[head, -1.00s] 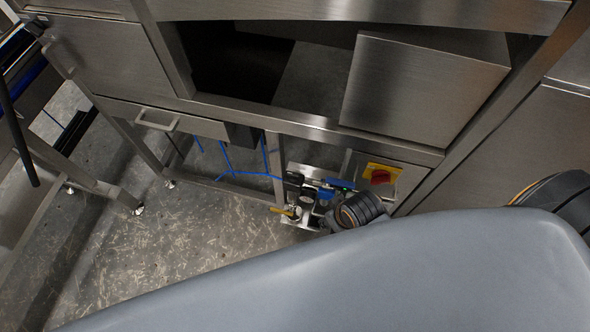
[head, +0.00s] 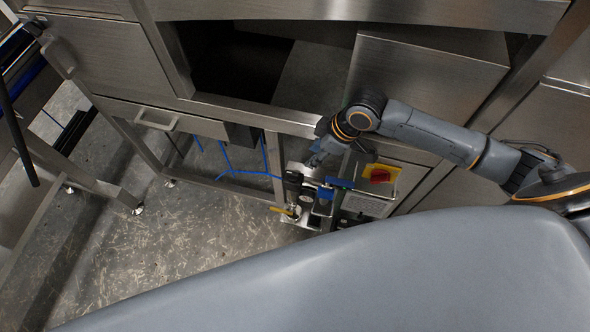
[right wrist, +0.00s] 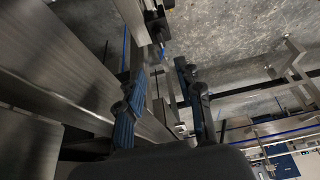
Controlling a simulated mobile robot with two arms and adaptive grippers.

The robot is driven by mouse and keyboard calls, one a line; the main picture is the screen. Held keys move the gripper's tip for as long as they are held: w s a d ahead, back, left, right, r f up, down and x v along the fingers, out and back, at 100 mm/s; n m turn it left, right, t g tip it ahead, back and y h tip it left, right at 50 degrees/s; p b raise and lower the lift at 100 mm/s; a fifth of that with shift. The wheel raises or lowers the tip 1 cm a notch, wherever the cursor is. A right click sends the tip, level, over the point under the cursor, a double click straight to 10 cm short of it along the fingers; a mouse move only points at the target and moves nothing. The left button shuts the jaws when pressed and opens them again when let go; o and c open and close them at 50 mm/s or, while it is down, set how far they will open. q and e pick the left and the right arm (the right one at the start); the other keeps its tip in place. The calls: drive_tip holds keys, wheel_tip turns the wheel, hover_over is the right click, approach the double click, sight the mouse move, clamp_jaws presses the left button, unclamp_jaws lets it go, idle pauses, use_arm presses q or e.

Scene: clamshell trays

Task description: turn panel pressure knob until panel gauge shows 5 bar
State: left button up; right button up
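The air unit (head: 297,212) with blue tubing hangs low on the machine frame, in the middle of the head view. A small black part (head: 293,177) at its top may be the pressure knob; I cannot tell for certain. No gauge face or reading can be made out. My right gripper (head: 314,158) is just above and right of that black part, apparently apart from it. In the right wrist view my right gripper (right wrist: 160,77) has its two fingers spread, with nothing held between them. My left gripper is out of view.
A red switch on a yellow plate (head: 380,174) sits right of the unit, under my right arm. A yellow lever (head: 282,211) sticks out at the unit's lower left. The steel frame and drawer (head: 165,119) stand behind. Floor (head: 190,240) is clear at lower left.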

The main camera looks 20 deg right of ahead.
sight(293, 173)
drive_tip(key=b+x, duration=0.1)
drive_tip(key=x, duration=1.2)
drive_tip(key=shift+w+a+f, duration=0.1)
drive_tip(key=shift+a+f, duration=0.1)
drive_tip(key=shift+f, duration=0.05)
clamp_jaws()
